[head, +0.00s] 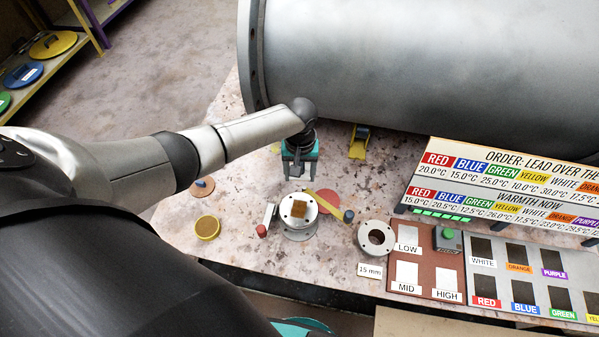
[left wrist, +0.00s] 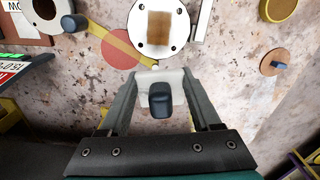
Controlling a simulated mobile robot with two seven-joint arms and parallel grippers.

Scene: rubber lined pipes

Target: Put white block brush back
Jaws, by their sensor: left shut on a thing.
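My left gripper (head: 300,165) is over the stone-patterned table, in front of the large grey pipe. In the left wrist view, the left gripper (left wrist: 160,100) is shut on a white block with a dark knob, the white block brush (left wrist: 146,82). The block sits between the two grey fingers. In the head view the gripper mostly hides it. Whether it touches the table I cannot tell. A white round flange (head: 287,217) with a brown patch stands just in front of the gripper; it also shows in the left wrist view (left wrist: 181,38).
A red disc with a yellow strip (head: 329,203) lies right of the flange. A yellow disc (head: 207,227) and a knobbed orange disc (head: 202,188) lie left. A grey ring (head: 364,236), a brown LOW/MID/HIGH board (head: 428,275) and the order sign (head: 510,180) are right. The pipe (head: 420,70) blocks the back.

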